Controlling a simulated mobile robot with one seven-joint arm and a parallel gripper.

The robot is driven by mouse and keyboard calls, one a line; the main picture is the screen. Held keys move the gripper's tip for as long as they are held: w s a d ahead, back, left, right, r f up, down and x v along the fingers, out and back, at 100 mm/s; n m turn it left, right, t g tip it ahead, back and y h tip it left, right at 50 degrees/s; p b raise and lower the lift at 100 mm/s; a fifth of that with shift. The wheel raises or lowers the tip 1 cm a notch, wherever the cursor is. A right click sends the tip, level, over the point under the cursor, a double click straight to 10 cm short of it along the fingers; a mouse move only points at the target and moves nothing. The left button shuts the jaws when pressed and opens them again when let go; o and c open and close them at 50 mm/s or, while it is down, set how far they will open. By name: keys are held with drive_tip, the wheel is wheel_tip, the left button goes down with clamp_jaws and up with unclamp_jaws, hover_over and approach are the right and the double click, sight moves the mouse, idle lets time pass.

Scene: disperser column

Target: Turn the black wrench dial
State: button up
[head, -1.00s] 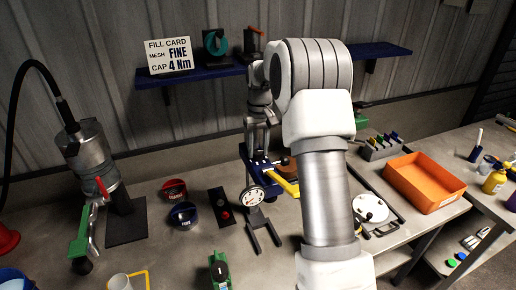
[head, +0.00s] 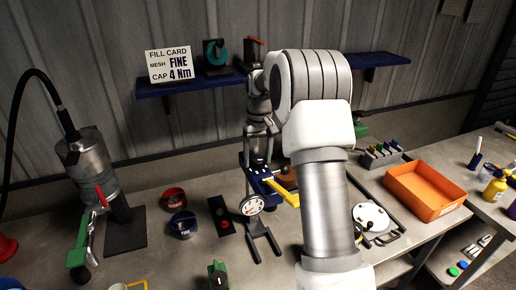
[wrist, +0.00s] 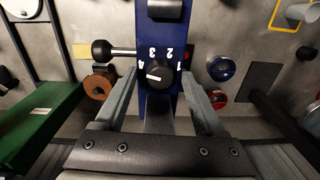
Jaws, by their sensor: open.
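The black dial (wrist: 156,77) sits on a blue body (wrist: 154,30) in the wrist view. White numbers 1 to 4 stand around it, and its white pointer mark points left, near the 4. My gripper (wrist: 158,82) is open, with one finger on each side of the dial and the blue body. I cannot tell whether a finger touches the dial. In the head view the blue body (head: 258,178) is beside a yellow bar, partly behind my arm; the dial cannot be made out there.
A black ball-ended lever (wrist: 105,49) and a brown disc (wrist: 99,85) are close to the left finger. A white round gauge (head: 252,205) stands in front of the blue body. The red cup (head: 174,198) and blue cup (head: 183,224) are to the left. An orange tray (head: 425,190) is at right.

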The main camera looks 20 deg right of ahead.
sight(259, 160)
wheel_tip(259, 160, up, 17)
drive_tip(key=shift+d+r, duration=0.15)
drive_tip(key=shift+d, duration=0.1)
idle(0.5)
